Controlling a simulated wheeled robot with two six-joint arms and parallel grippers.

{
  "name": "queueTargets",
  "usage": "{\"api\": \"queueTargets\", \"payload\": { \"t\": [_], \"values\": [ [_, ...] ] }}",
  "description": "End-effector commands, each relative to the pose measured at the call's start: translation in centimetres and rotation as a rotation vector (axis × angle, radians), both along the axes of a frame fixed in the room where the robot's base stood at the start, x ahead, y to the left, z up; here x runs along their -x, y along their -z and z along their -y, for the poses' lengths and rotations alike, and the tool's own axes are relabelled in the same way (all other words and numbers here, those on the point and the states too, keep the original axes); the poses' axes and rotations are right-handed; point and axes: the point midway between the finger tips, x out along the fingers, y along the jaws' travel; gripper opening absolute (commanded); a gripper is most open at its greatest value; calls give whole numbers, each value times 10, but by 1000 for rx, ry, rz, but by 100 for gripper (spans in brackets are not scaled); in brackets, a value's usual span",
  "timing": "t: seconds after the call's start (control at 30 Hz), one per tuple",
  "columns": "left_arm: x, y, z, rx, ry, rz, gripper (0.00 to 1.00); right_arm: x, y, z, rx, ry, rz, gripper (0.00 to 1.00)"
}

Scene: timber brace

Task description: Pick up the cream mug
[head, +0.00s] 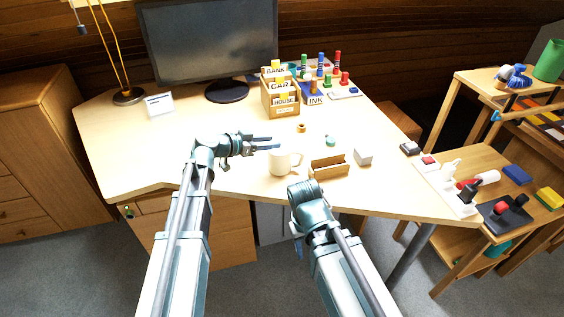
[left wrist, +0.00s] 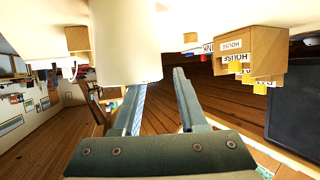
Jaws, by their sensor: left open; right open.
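The cream mug (head: 283,163) stands upright near the front edge of the desk, its handle on the right side. My left gripper (head: 275,142) is open and empty, with its fingers pointing right just behind the mug's rim in the head view. In the left wrist view the mug (left wrist: 125,45) is large and close, in front of the left fingers (left wrist: 158,88), near the upper finger ends; I cannot tell whether they touch. My right gripper (head: 298,243) is low in front of the desk edge, pointing down, open and partly hidden by its own wrist.
A wooden card holder (head: 328,171) and a grey block (head: 364,157) lie right of the mug. A small brown ring (head: 301,128) and a teal item (head: 330,140) lie behind it. A labelled wooden box (head: 281,98) and a monitor (head: 208,40) stand farther back.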

Motion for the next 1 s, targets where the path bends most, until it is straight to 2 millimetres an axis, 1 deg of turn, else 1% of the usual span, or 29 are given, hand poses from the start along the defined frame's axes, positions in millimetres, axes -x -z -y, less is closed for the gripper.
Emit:
{"api": "queueTargets", "payload": {
  "t": [0.03, 0.17, 0.2, 0.27, 1.0],
  "values": [
    [0, 0, 0, 0, 0, 0, 42, 0, 0, 0, 0, 0, 0, 50],
    [0, 0, 0, 0, 0, 0, 18, 0, 0, 0, 0, 0, 0, 50],
    [0, 0, 0, 0, 0, 0, 11, 0, 0, 0, 0, 0, 0, 50],
    [0, 0, 0, 0, 0, 0, 0, 0, 0, 0, 0, 0, 0, 50],
    [2, 1, -1, -5, 3, -2, 0, 0, 0, 0, 0, 0, 0, 50]
  ]
}}
